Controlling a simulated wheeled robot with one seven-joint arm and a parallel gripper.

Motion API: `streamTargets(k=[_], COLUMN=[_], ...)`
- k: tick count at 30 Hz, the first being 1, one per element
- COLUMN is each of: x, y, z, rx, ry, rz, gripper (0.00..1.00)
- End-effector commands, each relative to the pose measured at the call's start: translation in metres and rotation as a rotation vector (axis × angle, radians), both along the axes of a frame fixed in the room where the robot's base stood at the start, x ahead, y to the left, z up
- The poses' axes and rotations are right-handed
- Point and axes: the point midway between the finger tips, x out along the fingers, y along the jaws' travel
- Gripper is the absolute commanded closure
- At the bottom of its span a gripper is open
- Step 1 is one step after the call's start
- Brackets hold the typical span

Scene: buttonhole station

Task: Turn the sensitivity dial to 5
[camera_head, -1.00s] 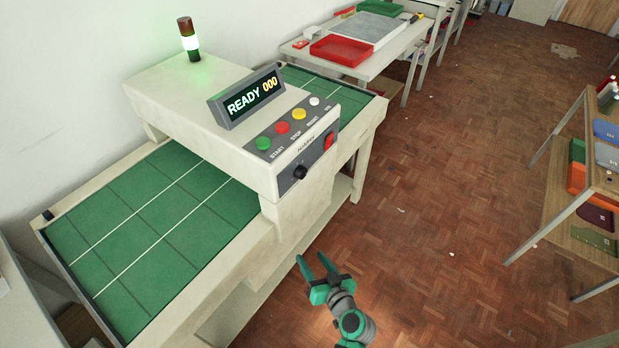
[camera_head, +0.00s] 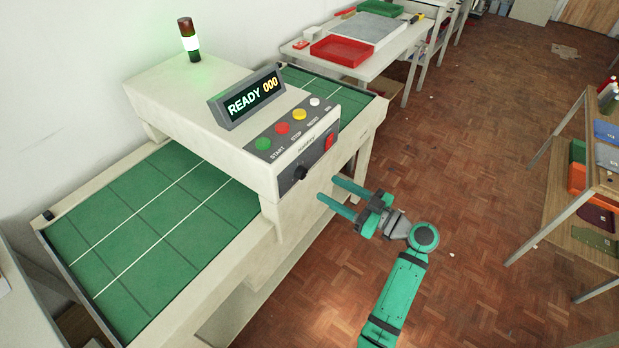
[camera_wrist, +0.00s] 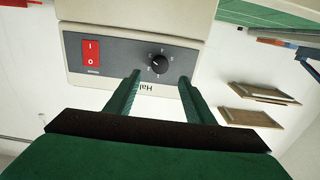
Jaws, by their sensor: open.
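The sensitivity dial (camera_head: 301,172) is a small black knob on the dark front panel of the cream machine (camera_head: 170,95). In the wrist view the dial (camera_wrist: 158,64) shows upside down, with small marks around it that are too small to read. My gripper (camera_head: 326,188) is open and empty, a short way right of the dial and pointing at the panel. In the wrist view its two fingertips (camera_wrist: 160,78) stand apart, with the dial ahead, a little above the gap between them. I see no contact with the dial.
A red rocker switch (camera_head: 329,141) sits on the same panel; it also shows in the wrist view (camera_wrist: 91,52). Start (camera_head: 263,143), stop (camera_head: 283,128) and other buttons line the top edge. The display (camera_head: 246,97) reads READY 000. Open floor lies to the right.

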Motion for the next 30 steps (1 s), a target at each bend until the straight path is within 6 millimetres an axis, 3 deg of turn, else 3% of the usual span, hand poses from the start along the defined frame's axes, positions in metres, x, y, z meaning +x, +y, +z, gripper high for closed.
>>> streamTargets(k=[12,18,27,30], x=[0.040,0.049,0.050,0.050], y=[0.057,0.068,0.069,0.069], z=[0.000,-0.001,-0.001,-0.001], rx=[0.000,0.000,0.000,0.000], ry=[0.001,0.002,0.002,0.002], rz=[0.002,0.001,-0.001,-0.001], gripper=[0.51,0.51,0.51,0.73])
